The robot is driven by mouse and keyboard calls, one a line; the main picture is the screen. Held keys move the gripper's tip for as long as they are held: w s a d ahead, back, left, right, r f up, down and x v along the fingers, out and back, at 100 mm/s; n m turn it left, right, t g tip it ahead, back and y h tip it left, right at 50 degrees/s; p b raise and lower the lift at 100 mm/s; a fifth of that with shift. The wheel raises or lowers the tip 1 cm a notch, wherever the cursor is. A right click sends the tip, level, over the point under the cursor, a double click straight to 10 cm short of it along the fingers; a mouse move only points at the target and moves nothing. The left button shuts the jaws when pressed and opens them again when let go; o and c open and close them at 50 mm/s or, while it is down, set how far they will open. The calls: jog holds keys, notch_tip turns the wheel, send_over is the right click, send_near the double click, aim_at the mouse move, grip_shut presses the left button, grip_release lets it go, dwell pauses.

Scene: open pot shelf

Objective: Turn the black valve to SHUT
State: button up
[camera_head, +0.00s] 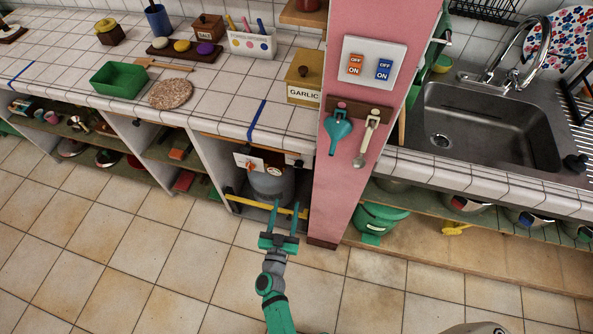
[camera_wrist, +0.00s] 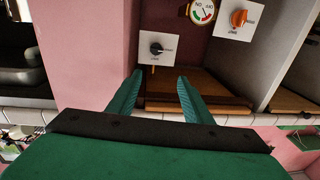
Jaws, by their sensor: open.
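The black valve (camera_wrist: 157,48) is a small dark knob on a white plate with small lettering, fixed to the wall of the compartment under the counter. The wrist view is turned over, and the lettering is too small to read surely. In the head view only the edge of its plate (camera_head: 294,160) shows, at the compartment's upper right. My gripper (camera_wrist: 160,77) is open and empty. Its two green fingers point toward the black valve, apart from it, with the knob roughly between the fingertip lines. In the head view my gripper (camera_head: 287,203) is at the compartment's front opening.
An orange valve (camera_wrist: 239,18) on its own white plate and a round gauge (camera_wrist: 202,13) sit beside the black valve. A grey cylinder (camera_head: 270,187) stands in the compartment, with a yellow bar (camera_head: 245,203) across the front. A pink pillar (camera_head: 345,195) borders it on the right.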

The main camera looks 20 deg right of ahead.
jog(key=g+h, duration=0.1)
send_near(298, 167)
jog(key=shift+m, duration=0.4)
jog(key=x, duration=0.8)
jog(key=shift+w+d, duration=0.15)
jog(key=shift+w, duration=0.1)
jog(key=shift+c, duration=0.7)
jog(key=c, duration=0.9)
